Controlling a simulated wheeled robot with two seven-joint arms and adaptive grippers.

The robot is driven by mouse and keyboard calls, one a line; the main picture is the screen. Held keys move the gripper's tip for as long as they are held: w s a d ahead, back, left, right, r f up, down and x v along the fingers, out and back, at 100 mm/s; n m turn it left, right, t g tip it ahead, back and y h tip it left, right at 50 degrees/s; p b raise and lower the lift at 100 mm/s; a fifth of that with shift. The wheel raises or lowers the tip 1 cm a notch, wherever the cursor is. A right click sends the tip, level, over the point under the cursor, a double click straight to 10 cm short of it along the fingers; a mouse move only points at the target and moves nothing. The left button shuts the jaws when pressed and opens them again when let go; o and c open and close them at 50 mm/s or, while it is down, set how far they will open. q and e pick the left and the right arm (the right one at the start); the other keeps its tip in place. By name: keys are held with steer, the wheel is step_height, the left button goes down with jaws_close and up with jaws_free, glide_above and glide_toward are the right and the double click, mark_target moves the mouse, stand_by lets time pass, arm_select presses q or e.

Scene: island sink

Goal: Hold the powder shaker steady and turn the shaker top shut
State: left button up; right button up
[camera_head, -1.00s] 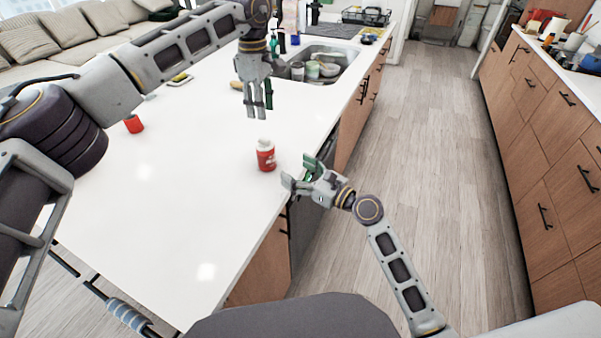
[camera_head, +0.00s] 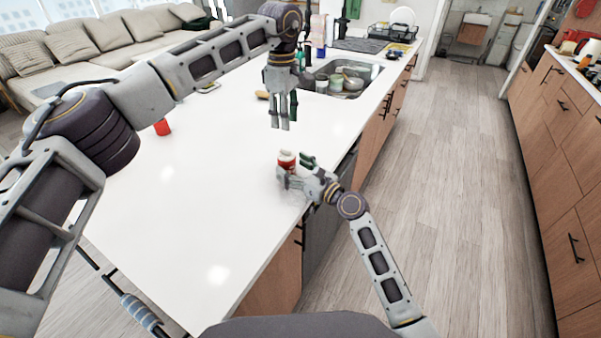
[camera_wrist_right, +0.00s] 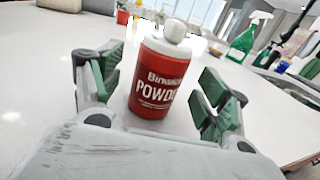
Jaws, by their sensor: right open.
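The powder shaker (camera_head: 287,161) is a red bottle with a white top, upright on the white island counter near its right edge. In the right wrist view the shaker (camera_wrist_right: 158,80) shows its "POWDER" label and its white shaker top (camera_wrist_right: 175,31). My right gripper (camera_head: 296,172) is low at the counter, its fingers on either side of the shaker. In the wrist view the right gripper's green finger pads (camera_wrist_right: 160,92) are spread, with gaps beside the bottle. My left gripper (camera_head: 282,122) hangs fingers down above the counter, beyond the shaker, apart from it; its fingers look spread and empty.
A red cup (camera_head: 162,127) stands on the counter at the left. The sink (camera_head: 345,79) with dishes and a dish rack (camera_head: 391,33) are at the far end. A green spray bottle (camera_wrist_right: 248,38) shows in the wrist view. The counter around the shaker is clear.

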mark_target(293, 167)
steer(key=shift+x, duration=1.6)
steer(key=c, duration=1.1)
arm_select(q)
steer(key=o, duration=0.4)
steer(key=shift+c, duration=0.2)
arm_select(e)
steer(key=shift+c, duration=0.6)
arm_select(q)
steer(key=shift+o, duration=0.2)
steer(key=shift+a+n, duration=0.1)
steer(key=shift+n, duration=0.3)
